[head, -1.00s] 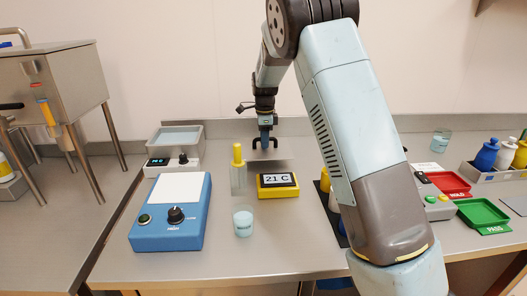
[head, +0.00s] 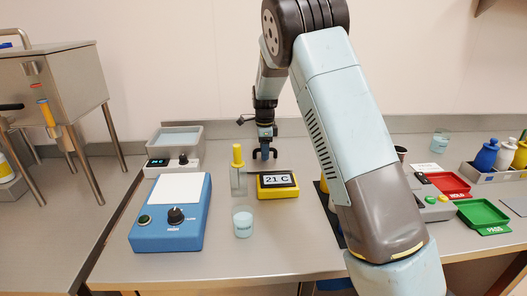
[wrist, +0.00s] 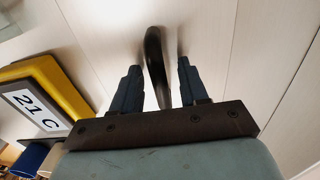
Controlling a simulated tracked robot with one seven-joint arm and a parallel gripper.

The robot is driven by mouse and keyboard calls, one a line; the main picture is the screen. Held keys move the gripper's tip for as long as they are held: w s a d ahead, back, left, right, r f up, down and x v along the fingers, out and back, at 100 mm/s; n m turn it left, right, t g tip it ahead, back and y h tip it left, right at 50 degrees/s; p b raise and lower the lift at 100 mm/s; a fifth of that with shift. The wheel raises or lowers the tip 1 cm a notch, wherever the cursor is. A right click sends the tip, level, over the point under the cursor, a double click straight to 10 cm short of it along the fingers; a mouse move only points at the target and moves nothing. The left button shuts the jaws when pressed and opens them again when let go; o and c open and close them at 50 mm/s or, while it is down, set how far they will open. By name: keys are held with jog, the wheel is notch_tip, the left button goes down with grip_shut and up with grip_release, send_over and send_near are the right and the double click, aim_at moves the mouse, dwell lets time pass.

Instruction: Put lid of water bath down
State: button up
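The water bath (head: 176,138) is a grey box with a small display and a knob at the back left of the bench. Its top is uncovered and shows pale blue inside. My gripper (head: 265,156) points down behind the yellow timer-like display. In the wrist view a dark curved handle (wrist: 154,62) stands between the two blue fingers of my gripper (wrist: 158,75), with gaps showing beside it. The gripper looks open around the handle. The lid (head: 251,171) is a thin grey plate low at the bench behind the display, mostly hidden.
A yellow display (head: 277,185) reading 21 C stands just in front of the gripper. A yellow-topped tube (head: 238,170) stands left of it. A blue device (head: 171,215) and a small jar (head: 243,224) are nearer. Red (head: 449,184) and green (head: 485,215) trays lie right.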

notch_tip(320, 180, up, 12)
jog(key=s+d+r+n+t+y, duration=0.1)
jog(key=s+d+r+n, duration=0.3)
jog(key=s+d+r, duration=0.4)
jog(key=s+d+r+n+t, duration=0.1)
jog(key=s+d+r+n, duration=0.15)
jog(key=s, duration=0.55)
jog(key=s+d+r+n+t, duration=0.1)
jog(key=s+d+r+n, duration=0.15)
jog(key=s, duration=0.45)
jog(key=s+d+r+n+t, duration=0.1)
jog(key=s+d+n, duration=0.15)
jog(key=s, duration=0.55)
jog(key=s+f+n, duration=0.1)
jog(key=s+n, duration=0.1)
jog(key=s, duration=0.2)
jog(key=s+f+n+t, duration=0.1)
jog(key=s+n, duration=0.1)
jog(key=s, duration=0.2)
jog(key=s+d+f+n+h, duration=0.1)
jog(key=s+n, duration=0.1)
jog(key=s, duration=0.2)
jog(key=shift+s+f+n+t, duration=0.15)
jog(key=shift+f+n+t, duration=0.1)
jog(key=shift+t, duration=0.05)
